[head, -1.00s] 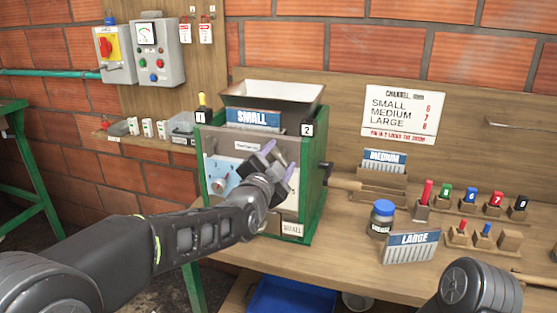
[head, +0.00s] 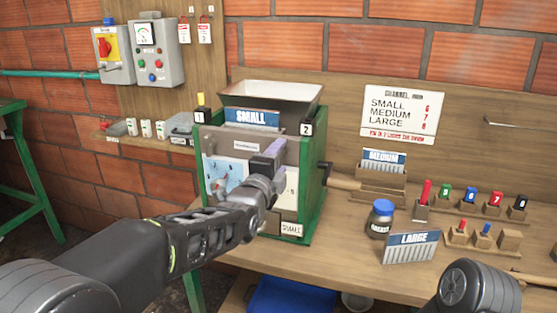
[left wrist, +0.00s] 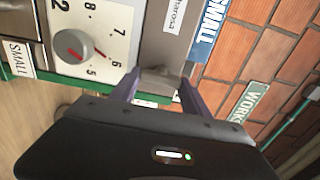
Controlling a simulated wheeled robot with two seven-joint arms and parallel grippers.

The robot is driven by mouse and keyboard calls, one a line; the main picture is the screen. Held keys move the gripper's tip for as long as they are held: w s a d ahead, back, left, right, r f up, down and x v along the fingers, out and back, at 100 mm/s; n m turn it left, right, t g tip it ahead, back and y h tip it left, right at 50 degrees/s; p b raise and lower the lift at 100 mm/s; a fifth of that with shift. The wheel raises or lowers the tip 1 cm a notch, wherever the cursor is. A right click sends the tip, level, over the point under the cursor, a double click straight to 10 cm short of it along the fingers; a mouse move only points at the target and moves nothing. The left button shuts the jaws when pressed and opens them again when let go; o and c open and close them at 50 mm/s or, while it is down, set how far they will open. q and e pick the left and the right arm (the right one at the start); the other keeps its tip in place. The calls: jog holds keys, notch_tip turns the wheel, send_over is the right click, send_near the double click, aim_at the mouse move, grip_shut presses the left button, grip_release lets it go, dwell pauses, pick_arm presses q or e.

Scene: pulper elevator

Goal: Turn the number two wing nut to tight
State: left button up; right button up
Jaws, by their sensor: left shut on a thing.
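The green-framed pulper (head: 318,190) stands on the bench, with number tags 1 (head: 199,118) and 2 (head: 307,129) at its upper corners. My left gripper (head: 270,153) is at the right part of its front panel, below tag 2. In the left wrist view its two purple fingers (left wrist: 160,88) are shut on a small grey piece, which looks like the wing nut (left wrist: 160,76), at the plate's edge. The gripper hides the nut in the head view, and its angle is hard to read. My right gripper is out of view.
A crank handle (head: 345,183) sticks out right of the pulper. A grease jar (head: 380,218) and LARGE plate (head: 411,246) stand on the bench.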

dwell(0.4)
pick_arm(q)
jog(key=o, duration=1.4)
jog(key=v, duration=0.7)
jog(key=shift+s+a+b, duration=0.1)
jog(key=shift+s+b, duration=0.25)
